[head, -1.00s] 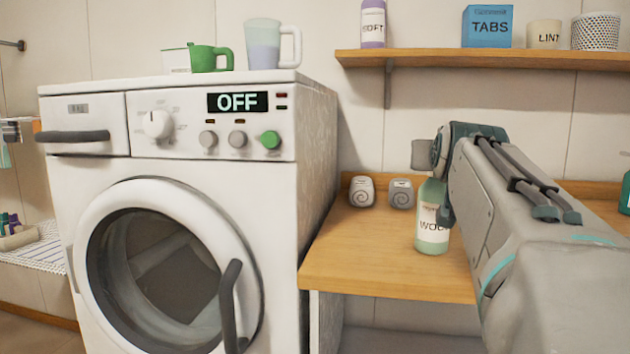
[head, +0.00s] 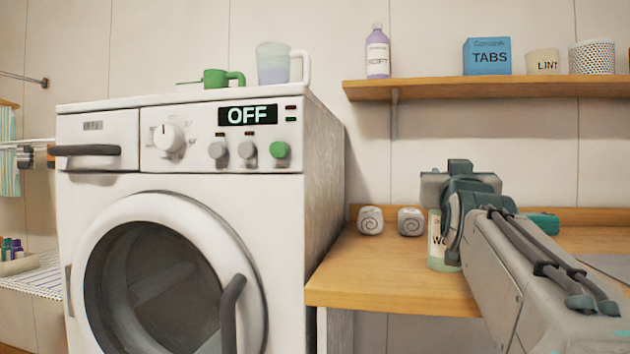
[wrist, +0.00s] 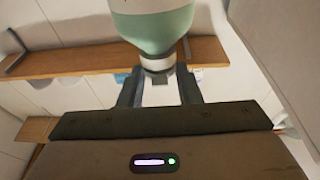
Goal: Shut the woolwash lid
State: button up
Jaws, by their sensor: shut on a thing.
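The woolwash bottle (head: 438,250) stands upright on the wooden counter, right of the washing machine. It holds pale green liquid and has a cream label; my arm hides its top and right side in the head view. In the wrist view the bottle (wrist: 152,30) hangs from the top edge of the picture, with its neck towards my gripper (wrist: 160,92). The pale lid (wrist: 157,66) at the neck sits between my two fingers, which are shut on it. I cannot tell how tightly the lid sits on the neck.
Two small swirl-marked blocks (head: 370,220) stand on the counter (head: 380,275) left of the bottle. The washing machine (head: 325,180) borders the counter. Above, a wall shelf (head: 430,90) holds a purple bottle (head: 377,55), a TABS box (head: 487,56) and pots.

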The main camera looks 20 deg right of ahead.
jog(key=shift+w+f, duration=0.1)
jog(key=shift+f, duration=0.05)
jog(key=o, duration=1)
jog(key=shift+r, duration=0.2)
